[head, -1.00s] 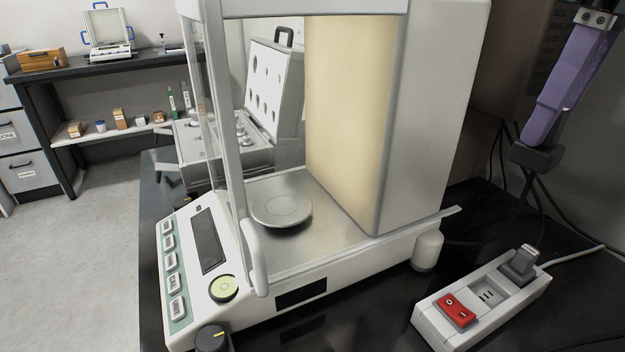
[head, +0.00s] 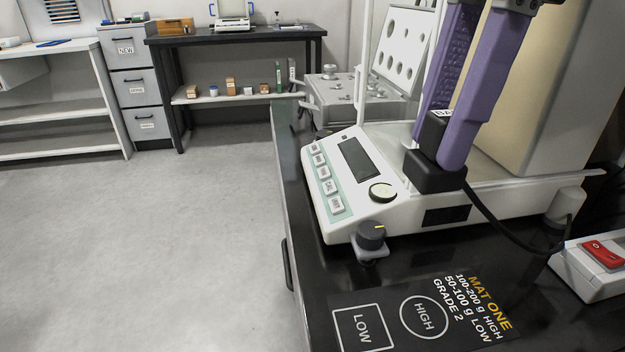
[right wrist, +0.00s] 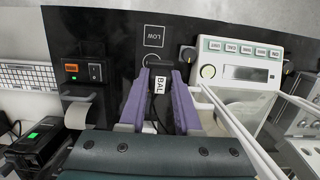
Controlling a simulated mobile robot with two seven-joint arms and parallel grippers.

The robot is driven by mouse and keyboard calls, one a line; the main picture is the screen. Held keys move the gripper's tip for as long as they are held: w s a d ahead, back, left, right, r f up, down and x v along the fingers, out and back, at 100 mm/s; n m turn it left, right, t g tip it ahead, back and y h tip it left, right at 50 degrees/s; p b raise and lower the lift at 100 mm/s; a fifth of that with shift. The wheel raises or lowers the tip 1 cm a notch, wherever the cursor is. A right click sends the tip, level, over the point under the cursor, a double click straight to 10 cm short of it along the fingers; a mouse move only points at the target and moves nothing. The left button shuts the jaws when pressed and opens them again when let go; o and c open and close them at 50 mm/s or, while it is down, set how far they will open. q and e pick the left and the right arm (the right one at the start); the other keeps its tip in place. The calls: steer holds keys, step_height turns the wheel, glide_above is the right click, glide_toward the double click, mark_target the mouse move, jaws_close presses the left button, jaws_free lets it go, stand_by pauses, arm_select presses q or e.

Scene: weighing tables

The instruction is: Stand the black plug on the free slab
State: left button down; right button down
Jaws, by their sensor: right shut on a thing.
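The black plug (head: 433,172) hangs in my right gripper (head: 449,145), whose purple fingers are shut on it. Its black cord trails down to the right, past the front of the white balance. In the right wrist view the plug (right wrist: 158,88) shows a white BAL label between the fingers (right wrist: 158,100). In the head view it overlaps the front of the balance; I cannot tell its height. I cannot make out a free slab with certainty. My left gripper is not in view.
The balance (head: 345,222) stands on the black table. In front lies the black mat (head: 395,300) with LOW and HIGH outlines. A white socket strip (head: 570,266) with a red switch is at the right. A case with round holes (head: 405,45) stands behind. Open floor lies left.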

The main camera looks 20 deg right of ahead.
step_height(320, 180, down, 16)
steer(key=shift+f+b, duration=0.2)
steer(key=shift+b, duration=0.8)
steer(key=shift+f, duration=0.25)
steer(key=c, duration=0.6)
jaws_free()
steer(key=shift+r, duration=0.1)
